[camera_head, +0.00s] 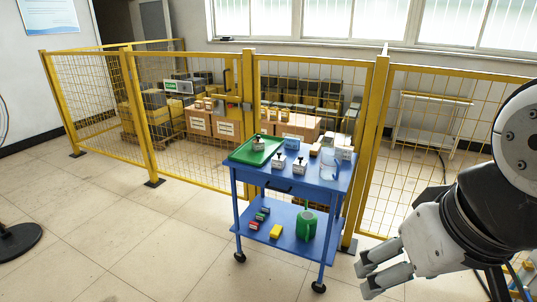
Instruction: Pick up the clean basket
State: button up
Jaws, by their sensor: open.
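A blue two-level cart (286,254) stands in front of the fence. On its top are a green tray (247,157) with a small object on it, several small light blocks with dark knobs (279,161), and a clear container (330,164) at the right end. A green bucket-like container (306,225) stands on the lower shelf. I cannot tell which of these, if any, is the clean basket. My gripper (366,279) is at the lower right, open and empty, apart from the cart and lower in the picture than its top.
Yellow mesh fencing (188,130) runs behind the cart, with boxes stacked beyond it. Small coloured blocks (275,231) lie on the lower shelf. A black round base (17,240) stands at the far left. The tiled floor left of the cart is clear.

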aim_at(300, 166)
jog(key=i+l+z, duration=0.15)
jog(key=i, duration=0.85)
jog(key=i+l+z, duration=0.2)
jog(key=i, duration=0.8)
